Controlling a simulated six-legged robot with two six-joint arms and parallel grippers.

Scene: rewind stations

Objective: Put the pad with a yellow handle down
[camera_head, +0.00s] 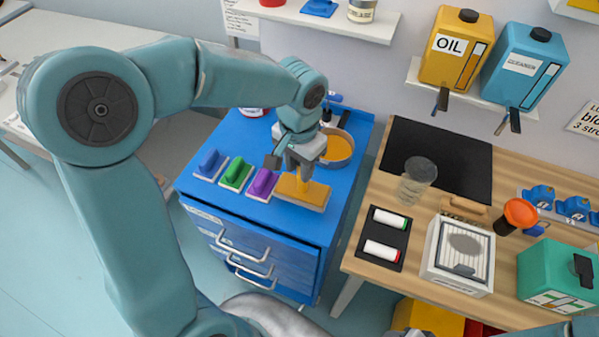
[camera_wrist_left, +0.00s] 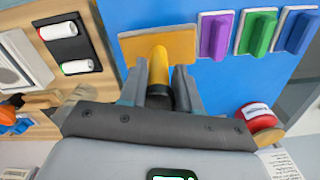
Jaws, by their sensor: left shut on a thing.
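The pad with a yellow handle (camera_head: 313,194) has a flat tan-orange base and is at the front right of the blue cabinet top (camera_head: 330,219). My left gripper (camera_head: 298,172) is above it, shut on its yellow handle. In the left wrist view the handle (camera_wrist_left: 158,68) is between the two fingers (camera_wrist_left: 160,92), and the pad's base (camera_wrist_left: 135,46) spreads beyond them. The base is at or very near the blue top; I cannot tell whether it touches. My right gripper is not in view.
Purple (camera_head: 262,184), green (camera_head: 236,175) and blue (camera_head: 209,164) pads stand in a row to the left. A round pan with orange contents (camera_head: 338,148) is behind the gripper. A wooden table (camera_head: 400,262) with a glass (camera_head: 417,180) is to the right.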

